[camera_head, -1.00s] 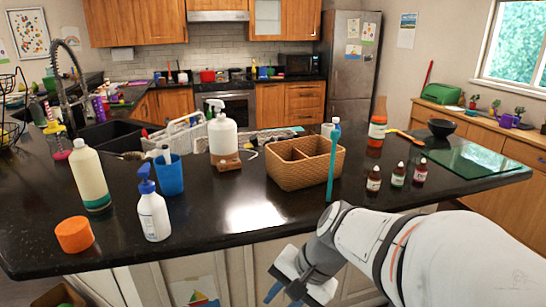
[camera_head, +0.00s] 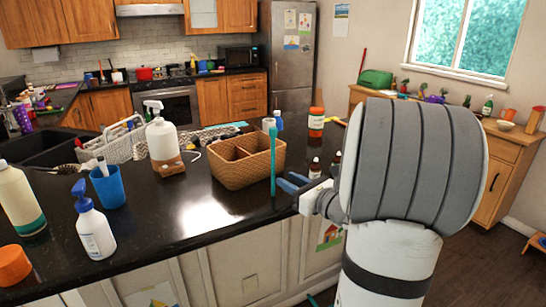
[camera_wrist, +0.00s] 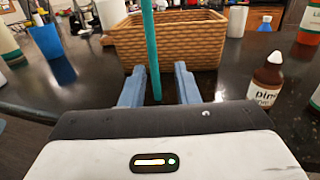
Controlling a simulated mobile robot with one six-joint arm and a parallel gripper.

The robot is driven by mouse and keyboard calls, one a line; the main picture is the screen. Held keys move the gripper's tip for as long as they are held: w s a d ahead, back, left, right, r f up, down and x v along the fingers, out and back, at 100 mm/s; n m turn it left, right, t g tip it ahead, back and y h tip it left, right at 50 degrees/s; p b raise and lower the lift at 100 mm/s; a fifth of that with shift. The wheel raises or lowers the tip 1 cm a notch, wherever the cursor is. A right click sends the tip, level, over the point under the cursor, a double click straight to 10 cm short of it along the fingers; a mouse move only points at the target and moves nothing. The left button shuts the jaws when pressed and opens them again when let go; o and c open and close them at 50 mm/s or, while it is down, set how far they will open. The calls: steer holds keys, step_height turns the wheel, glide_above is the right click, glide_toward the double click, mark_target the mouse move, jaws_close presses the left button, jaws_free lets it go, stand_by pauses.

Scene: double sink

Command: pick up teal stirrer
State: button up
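The teal stirrer (camera_head: 273,162) stands upright on the dark counter, in front of the wicker basket. It also shows in the wrist view (camera_wrist: 151,50), where its lower end lies between my two fingers and its top runs out of the frame. My gripper (camera_head: 287,184) is open, low over the counter at its front edge. In the wrist view the blue fingertips (camera_wrist: 156,84) are spread, with a gap on both sides of the stirrer. I cannot tell how far past the fingertips the stirrer stands.
The wicker basket (camera_head: 231,174) stands close behind the stirrer. The counter's front middle is clear.

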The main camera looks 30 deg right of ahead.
mark_target(273, 196)
steer(key=x, duration=0.3)
steer(key=p+x, duration=0.1)
steer(key=x, duration=0.2)
steer(key=shift+s+a+r, duration=0.1)
steer(key=shift+s+a, duration=0.05)
steer(key=shift+a, duration=0.25)
steer(key=shift+c, duration=0.2)
jaws_close()
